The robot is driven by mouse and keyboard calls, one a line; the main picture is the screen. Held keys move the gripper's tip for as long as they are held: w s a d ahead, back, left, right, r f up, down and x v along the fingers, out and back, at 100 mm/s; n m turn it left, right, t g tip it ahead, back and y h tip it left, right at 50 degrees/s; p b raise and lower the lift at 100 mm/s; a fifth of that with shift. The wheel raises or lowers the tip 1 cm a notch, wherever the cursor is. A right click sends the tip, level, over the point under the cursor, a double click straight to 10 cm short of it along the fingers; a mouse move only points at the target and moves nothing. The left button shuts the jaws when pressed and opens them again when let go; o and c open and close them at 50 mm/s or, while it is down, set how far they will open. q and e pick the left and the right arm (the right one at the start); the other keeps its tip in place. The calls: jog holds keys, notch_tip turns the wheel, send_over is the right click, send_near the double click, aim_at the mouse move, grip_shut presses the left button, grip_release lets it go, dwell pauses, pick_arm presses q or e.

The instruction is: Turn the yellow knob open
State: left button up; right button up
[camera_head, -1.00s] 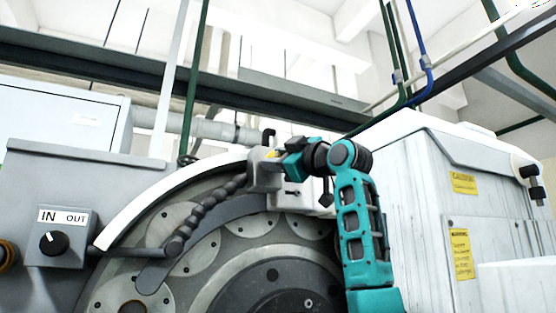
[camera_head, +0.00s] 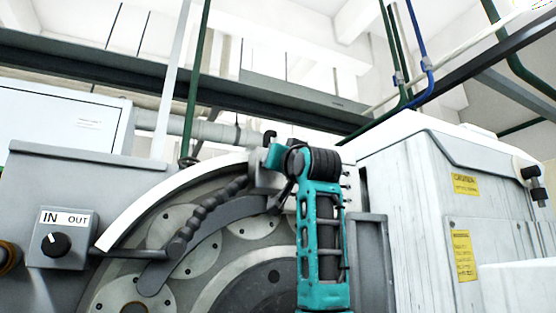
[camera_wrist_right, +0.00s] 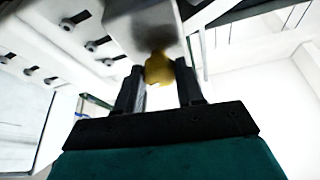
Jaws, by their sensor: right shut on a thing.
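The yellow knob (camera_wrist_right: 159,68) sits under a grey metal block (camera_wrist_right: 145,28) in the right wrist view. My right gripper (camera_wrist_right: 158,74) has its two dark fingers on either side of the knob and is shut on it. In the head view my teal right arm stands in front of the grinder's grey block (camera_head: 262,174). The arm's wrist covers the knob and the fingers there. My left gripper is not in view.
The grinder's large ringed wheel (camera_head: 230,260) and jointed black hose (camera_head: 205,220) lie left of my arm. An IN/OUT switch box (camera_head: 60,238) is at the far left. A white cabinet (camera_head: 415,220) stands to the right. Pipes and a beam run overhead.

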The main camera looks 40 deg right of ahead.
jog(key=shift+w+a+m+g+h, duration=0.1)
jog(key=shift+m+g+h, duration=0.6)
jog(key=shift+m, duration=1.45)
jog(key=shift+s+a+m+g+h, duration=0.1)
jog(key=shift+m+g+h, duration=0.6)
jog(key=shift+m, duration=1.5)
jog(key=shift+w+m+g+h, duration=0.1)
jog(key=shift+m+g+h, duration=0.6)
jog(key=shift+m, duration=1.45)
jog(key=o, duration=1)
jog(key=shift+r, duration=0.1)
jog(key=shift+o, duration=0.2)
